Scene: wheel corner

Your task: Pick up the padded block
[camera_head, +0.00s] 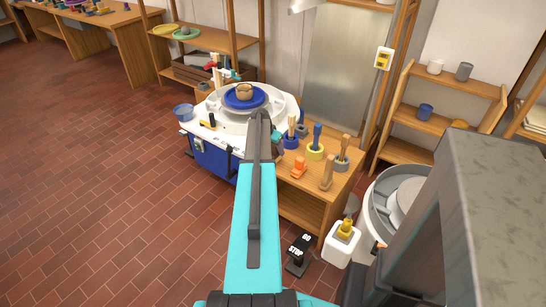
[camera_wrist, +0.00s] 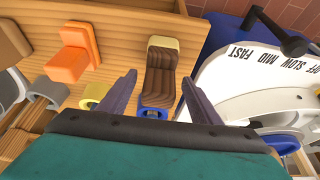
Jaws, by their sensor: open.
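A brown, wood-grained block (camera_wrist: 160,72) with a pale yellow, pad-like end stands on the wooden table in the wrist view. It best fits the padded block, though an orange block (camera_wrist: 72,54) of similar stepped shape stands to its left. My gripper (camera_wrist: 158,80) is open, with its two fingers on either side of the brown block's near part in the picture. I cannot tell whether they touch it. In the head view my arm hides the brown block and the fingertips, while the orange block (camera_head: 298,168) shows at the table front.
Several tools stand in ring holders, one of them yellow (camera_head: 315,152), close to the blocks. A tan block (camera_head: 326,176) stands right of the orange one. The white pottery wheel (camera_head: 272,105) with its speed panel (camera_wrist: 245,72) adjoins the table. Red-brown floor is open at left.

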